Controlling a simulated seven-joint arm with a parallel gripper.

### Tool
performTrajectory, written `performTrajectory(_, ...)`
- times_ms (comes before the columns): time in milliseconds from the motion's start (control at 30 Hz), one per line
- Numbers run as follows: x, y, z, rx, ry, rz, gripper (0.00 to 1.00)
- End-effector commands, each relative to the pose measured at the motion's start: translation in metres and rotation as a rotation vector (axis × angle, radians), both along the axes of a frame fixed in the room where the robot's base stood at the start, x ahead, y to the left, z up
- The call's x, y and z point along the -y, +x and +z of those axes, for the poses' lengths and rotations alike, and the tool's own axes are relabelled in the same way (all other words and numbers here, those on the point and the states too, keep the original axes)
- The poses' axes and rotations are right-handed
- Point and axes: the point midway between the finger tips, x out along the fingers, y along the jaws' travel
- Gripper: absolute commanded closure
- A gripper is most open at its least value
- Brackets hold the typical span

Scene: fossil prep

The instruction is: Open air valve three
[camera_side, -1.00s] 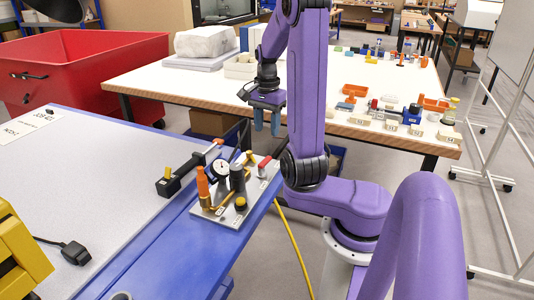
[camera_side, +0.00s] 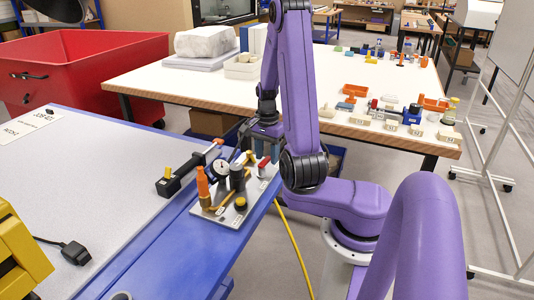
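The valve panel (camera_side: 222,214) is a light grey plate on the blue bench edge. I cannot read which fitting is valve three. My gripper (camera_side: 262,152) points down at the panel's far end, close to the red-capped part. Its fingers look apart, with nothing seen held. Contact with a handle cannot be made out.
A black clamp (camera_side: 178,182) with a yellow tab lies left of the panel on the grey bench top (camera_side: 110,180). A yellow hose (camera_side: 293,245) hangs below the panel. A white table (camera_side: 180,85) with tools stands behind, and a red bin (camera_side: 90,65) is at far left.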

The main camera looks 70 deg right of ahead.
Motion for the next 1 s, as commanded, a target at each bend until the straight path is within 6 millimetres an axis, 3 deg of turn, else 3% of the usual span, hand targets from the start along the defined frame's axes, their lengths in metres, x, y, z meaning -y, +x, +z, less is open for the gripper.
performTrajectory(33, 0.0000, 0.0000, 0.0001, 0.000, 0.000, 0.000, 0.68)
performTrajectory(133, 0.0001, 0.0001, 0.0002, 0.000, 0.000, 0.000, 1.00)
performTrajectory(833, 0.0004, 0.0047, 0.0007, 0.000, -0.001, 0.143, 1.00)
performTrajectory(867, 0.0004, 0.0047, 0.0007, 0.000, -0.001, 0.143, 0.71)
performTrajectory(900, 0.0004, 0.0047, 0.0007, 0.000, -0.001, 0.143, 0.58)
performTrajectory(1000, 0.0003, 0.0046, 0.0006, 0.000, -0.001, 0.142, 0.55)
